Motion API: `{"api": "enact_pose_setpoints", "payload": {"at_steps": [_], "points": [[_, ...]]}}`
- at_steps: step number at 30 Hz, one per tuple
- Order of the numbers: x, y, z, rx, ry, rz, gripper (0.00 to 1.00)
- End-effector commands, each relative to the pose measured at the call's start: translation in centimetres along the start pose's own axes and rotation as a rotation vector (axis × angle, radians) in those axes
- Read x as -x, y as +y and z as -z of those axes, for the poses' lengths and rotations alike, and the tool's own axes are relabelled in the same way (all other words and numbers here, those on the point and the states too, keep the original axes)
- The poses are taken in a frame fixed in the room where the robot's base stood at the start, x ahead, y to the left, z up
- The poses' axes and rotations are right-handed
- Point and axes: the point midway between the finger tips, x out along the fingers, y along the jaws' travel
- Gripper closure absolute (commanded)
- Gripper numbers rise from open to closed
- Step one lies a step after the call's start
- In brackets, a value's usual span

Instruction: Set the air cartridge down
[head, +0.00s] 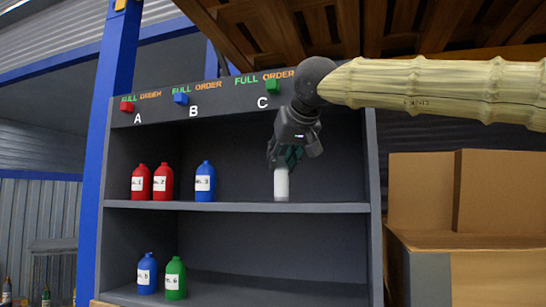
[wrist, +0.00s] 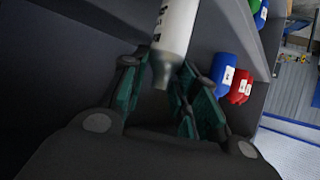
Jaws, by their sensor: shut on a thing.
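The air cartridge is a pale grey-white cylinder (head: 281,184) in the right part of the upper shelf, below the letter C. My gripper (head: 284,160) comes down from above and is shut on its top end; the cartridge hangs upright. Its bottom is at about the shelf board's level, but I cannot tell whether it touches. In the wrist view, the cartridge (wrist: 178,30) shows dark print and a narrow grey neck between the green-padded fingers of my gripper (wrist: 160,85).
The grey shelf unit (head: 240,207) holds two red bottles (head: 139,184) (head: 163,182) and a blue bottle (head: 205,183) to the left on the upper board. A blue (head: 147,275) and a green bottle (head: 175,280) stand below. Cardboard boxes (head: 480,200) stand at right.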

Motion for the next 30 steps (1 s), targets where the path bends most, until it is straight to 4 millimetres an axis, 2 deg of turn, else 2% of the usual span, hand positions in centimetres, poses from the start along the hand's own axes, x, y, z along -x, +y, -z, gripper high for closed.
{"api": "enact_pose_setpoints", "payload": {"at_steps": [1, 3, 14, 22, 30], "points": [[-0.4, -0.1, 0.9, 0.0, 0.002, 0.0, 1.0], [-1.3, -0.1, 1.3, 0.0, 0.001, 0.0, 1.0], [-3.3, -0.2, 2.2, 0.002, 0.002, 0.001, 1.0], [-5.9, -0.3, 3.9, 0.003, 0.003, 0.001, 1.0], [-6.2, -0.1, 3.0, 0.001, 0.004, 0.001, 1.0]]}}
